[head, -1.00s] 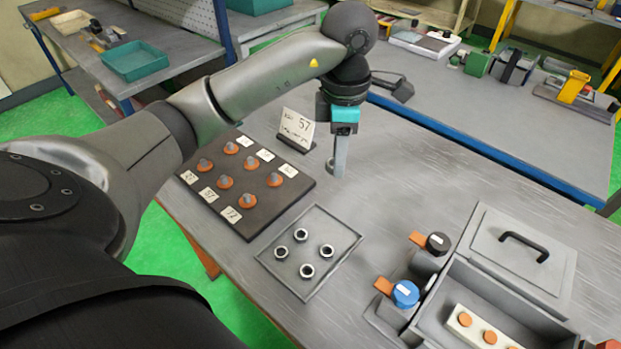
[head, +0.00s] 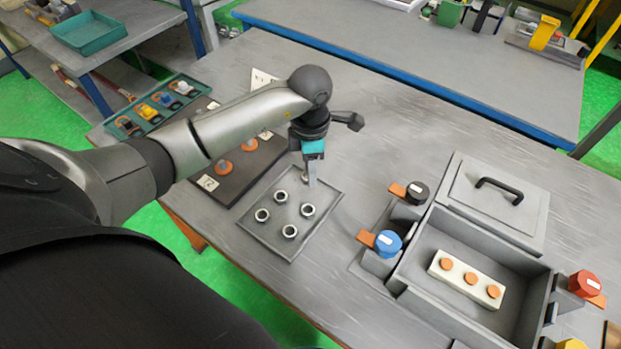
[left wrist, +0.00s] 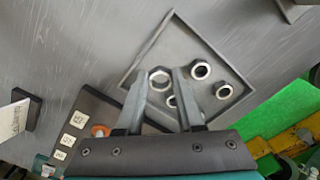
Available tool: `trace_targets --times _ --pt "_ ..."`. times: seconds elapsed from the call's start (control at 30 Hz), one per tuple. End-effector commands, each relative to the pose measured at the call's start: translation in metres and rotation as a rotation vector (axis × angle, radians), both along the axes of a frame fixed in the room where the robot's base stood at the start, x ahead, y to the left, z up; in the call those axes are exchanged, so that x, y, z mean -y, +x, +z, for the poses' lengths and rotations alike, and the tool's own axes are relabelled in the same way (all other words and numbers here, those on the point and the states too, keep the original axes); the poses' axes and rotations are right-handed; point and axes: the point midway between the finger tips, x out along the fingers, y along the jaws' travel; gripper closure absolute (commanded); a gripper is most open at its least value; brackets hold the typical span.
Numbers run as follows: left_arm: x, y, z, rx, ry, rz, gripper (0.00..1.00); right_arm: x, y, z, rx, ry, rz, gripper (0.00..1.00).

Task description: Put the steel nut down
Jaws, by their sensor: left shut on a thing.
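My left gripper (head: 310,182) is shut on a steel nut (left wrist: 160,79), which shows between its fingertips in the left wrist view. In the head view the gripper points down over the far corner of a shallow grey tray (head: 262,246). I cannot tell whether the held nut touches the tray floor. Several other steel nuts, among them one near the front (head: 289,231), lie in the tray. The tray's rim also shows in the left wrist view (left wrist: 150,45). My right gripper is not in view.
A dark board with orange pegs (head: 223,168) lies left of the tray, partly behind my arm. A grey box (head: 425,294) holding a white block stands to the right, with blue (head: 388,243) and black (head: 417,192) knobs beside it. The tabletop behind the tray is clear.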

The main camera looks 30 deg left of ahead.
Motion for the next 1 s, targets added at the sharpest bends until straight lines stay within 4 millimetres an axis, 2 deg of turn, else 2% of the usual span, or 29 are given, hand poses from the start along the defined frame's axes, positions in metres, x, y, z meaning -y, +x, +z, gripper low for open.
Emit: trace_targets --times 0.2,0.6,0.63,0.73,1.0 --pt "0.000 -0.001 -0.033 -0.004 0.000 0.000 1.00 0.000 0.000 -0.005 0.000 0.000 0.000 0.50" --pt "0.000 0.000 -0.040 -0.001 0.001 -0.001 1.00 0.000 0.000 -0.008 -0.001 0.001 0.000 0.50" --pt "0.000 0.000 -0.040 -0.001 0.002 -0.001 0.62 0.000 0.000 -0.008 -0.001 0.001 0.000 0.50" --pt "0.000 0.000 -0.039 -0.002 0.001 -0.001 0.51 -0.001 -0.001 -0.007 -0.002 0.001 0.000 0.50" --pt "0.000 -0.001 -0.038 -0.001 0.000 -0.001 0.51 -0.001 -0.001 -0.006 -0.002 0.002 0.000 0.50"
